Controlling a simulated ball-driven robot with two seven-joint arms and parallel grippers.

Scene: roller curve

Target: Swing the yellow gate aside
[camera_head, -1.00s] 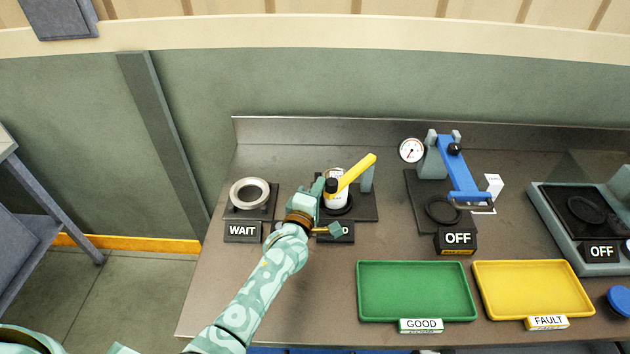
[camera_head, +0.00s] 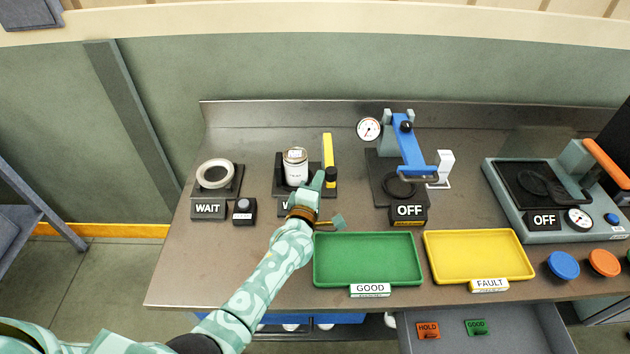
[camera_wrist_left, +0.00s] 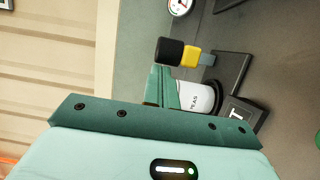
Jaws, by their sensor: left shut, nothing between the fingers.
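The yellow gate (camera_head: 328,150) is a bar with a black knob on its end. In the head view it stands to the right of a white can (camera_head: 295,168) on a dark base, pointing toward the front and clear of the can's top. In the left wrist view the gate (camera_wrist_left: 193,55) and its black knob show just beyond my fingers. My left gripper (camera_head: 318,181) is shut and empty, close to the knob; I cannot tell whether it touches. In the left wrist view the can (camera_wrist_left: 196,97), marked PEAS, is partly hidden behind my fingers. My right gripper is not in view.
A grey ring (camera_head: 216,174) with a WAIT sign is at the left. A blue lever press (camera_head: 410,148) marked OFF stands to the right. Green (camera_head: 368,258) and yellow (camera_head: 480,256) trays lie in front, with an OFF scale-like device (camera_head: 556,222) at far right.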

